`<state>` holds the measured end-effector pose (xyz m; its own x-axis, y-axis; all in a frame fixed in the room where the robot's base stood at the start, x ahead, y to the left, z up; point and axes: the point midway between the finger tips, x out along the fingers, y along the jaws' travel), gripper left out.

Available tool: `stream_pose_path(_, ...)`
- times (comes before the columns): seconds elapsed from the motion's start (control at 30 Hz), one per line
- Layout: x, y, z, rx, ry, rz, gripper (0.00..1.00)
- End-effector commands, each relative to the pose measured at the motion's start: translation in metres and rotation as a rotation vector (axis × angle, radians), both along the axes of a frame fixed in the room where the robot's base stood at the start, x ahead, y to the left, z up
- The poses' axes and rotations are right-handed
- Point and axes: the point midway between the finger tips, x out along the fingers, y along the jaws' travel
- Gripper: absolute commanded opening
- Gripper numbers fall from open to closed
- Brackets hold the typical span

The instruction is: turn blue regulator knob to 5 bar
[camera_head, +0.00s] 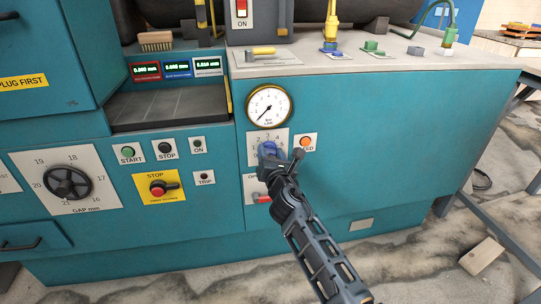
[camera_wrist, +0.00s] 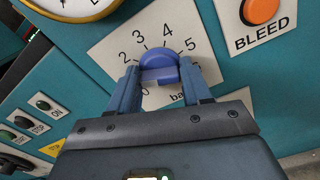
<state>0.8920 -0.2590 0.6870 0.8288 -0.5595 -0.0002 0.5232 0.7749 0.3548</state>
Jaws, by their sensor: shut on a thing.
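The blue regulator knob (camera_head: 267,149) sits on a white scale plate on the teal panel, below the pressure gauge (camera_head: 268,106). In the wrist view the blue knob (camera_wrist: 158,62) stands between the two fingers of my gripper (camera_wrist: 159,78), which is shut on it. The scale plate (camera_wrist: 112,48) shows 2, 3, 4 and 5 around the knob, with 0 at lower left. The fingers cover other marks, and I cannot tell which number the knob points to. In the head view my gripper (camera_head: 276,161) reaches the knob from below right. The gauge needle points to lower left.
The orange BLEED button (camera_head: 306,143) is just right of the knob; it also shows in the wrist view (camera_wrist: 259,10). A red-handled control (camera_head: 262,198) lies below. A yellow-plated stop switch (camera_head: 158,188) is left. The panel to the right is clear.

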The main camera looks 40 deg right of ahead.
Motion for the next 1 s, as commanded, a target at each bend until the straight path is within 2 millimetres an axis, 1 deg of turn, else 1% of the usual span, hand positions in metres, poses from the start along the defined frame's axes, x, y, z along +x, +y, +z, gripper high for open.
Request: stream_pose_path(1.0,-0.0008,-0.0022,-0.0039,0.793,-0.538,-0.001,0.18)
